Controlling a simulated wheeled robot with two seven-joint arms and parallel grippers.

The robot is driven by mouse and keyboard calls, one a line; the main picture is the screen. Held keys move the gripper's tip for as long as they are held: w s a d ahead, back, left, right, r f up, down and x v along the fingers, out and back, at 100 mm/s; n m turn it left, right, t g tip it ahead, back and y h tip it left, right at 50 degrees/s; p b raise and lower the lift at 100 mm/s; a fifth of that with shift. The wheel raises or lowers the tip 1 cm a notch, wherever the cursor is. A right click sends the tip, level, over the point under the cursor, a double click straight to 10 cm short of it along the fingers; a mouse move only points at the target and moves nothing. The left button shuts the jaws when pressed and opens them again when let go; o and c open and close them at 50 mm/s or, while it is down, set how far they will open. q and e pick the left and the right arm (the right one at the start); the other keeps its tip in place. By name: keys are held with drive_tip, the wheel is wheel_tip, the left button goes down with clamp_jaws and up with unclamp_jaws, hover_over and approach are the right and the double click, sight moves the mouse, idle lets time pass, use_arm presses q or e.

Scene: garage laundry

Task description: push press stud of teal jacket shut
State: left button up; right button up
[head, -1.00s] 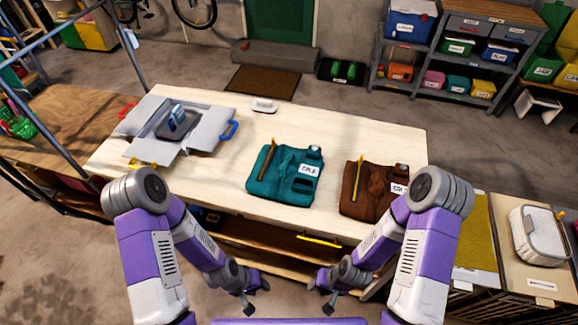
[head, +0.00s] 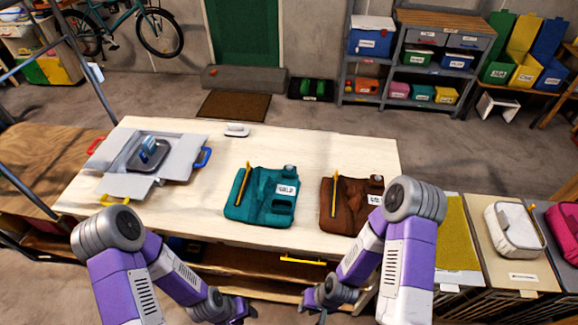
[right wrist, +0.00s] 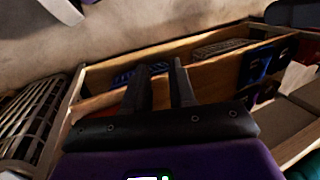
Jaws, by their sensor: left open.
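The teal jacket (head: 258,207) lies folded on the pale worktable, with a white label and a yellow strip on it. Its press stud is too small to make out. My left gripper (head: 244,309) is open and empty, low in front of the table and well short of the jacket. My right gripper (head: 316,303) is also low in front of the table, apart from the jacket. In the right wrist view its two fingers (right wrist: 160,88) stand apart with nothing between them, facing the shelf under the tabletop.
A brown folded garment (head: 345,203) lies right of the teal jacket, partly behind my right arm. A grey open case (head: 180,163) sits at the table's left. A small white object (head: 237,130) lies at the back edge. The table (head: 300,150) is clear behind the garments.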

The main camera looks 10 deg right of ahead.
clamp_jaws()
idle(1.4)
